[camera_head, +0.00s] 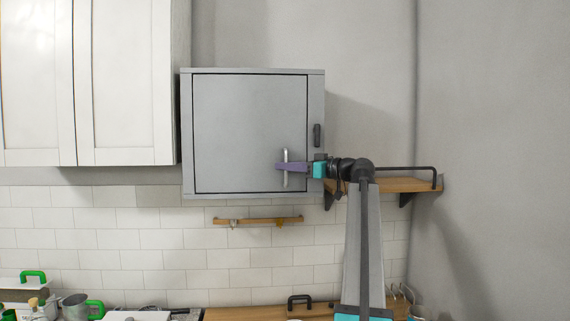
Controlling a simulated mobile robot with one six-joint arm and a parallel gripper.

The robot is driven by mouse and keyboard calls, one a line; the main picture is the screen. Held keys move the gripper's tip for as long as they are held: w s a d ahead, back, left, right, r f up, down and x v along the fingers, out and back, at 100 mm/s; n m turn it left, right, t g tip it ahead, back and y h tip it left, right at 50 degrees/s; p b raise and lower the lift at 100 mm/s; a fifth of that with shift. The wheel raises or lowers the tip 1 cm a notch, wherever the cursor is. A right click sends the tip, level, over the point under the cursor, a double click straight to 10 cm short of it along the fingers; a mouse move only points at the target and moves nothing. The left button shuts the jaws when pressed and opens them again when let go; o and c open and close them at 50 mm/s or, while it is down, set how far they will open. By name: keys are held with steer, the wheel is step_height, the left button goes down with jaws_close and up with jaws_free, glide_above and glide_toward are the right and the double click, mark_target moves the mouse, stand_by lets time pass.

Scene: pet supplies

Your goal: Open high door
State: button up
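A grey metal wall cabinet (250,78) hangs high in the middle of the view. Its front door (240,125) is shut, flush within the frame. A light vertical bar handle (285,181) sits low on the door's right side. My gripper (280,167), with purple fingers, reaches in from the right and is level with the handle, its tips overlapping it in the view. The handle shows above and below the fingers. I cannot tell whether the fingers are closed on it or only around or in front of it.
A dark fitting (317,135) sits on the cabinet frame's right side. White cupboards (125,80) hang at left. A wooden shelf with a dark rail (405,185) is behind my arm. A wooden hook rail (258,221) hangs below. Cups and a pot (75,306) stand at lower left.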

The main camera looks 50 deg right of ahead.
steer(key=shift+w, duration=0.15)
jaws_close()
steer(key=shift+a, duration=0.1)
steer(key=shift+s+a, duration=0.15)
steer(key=shift+s, duration=0.05)
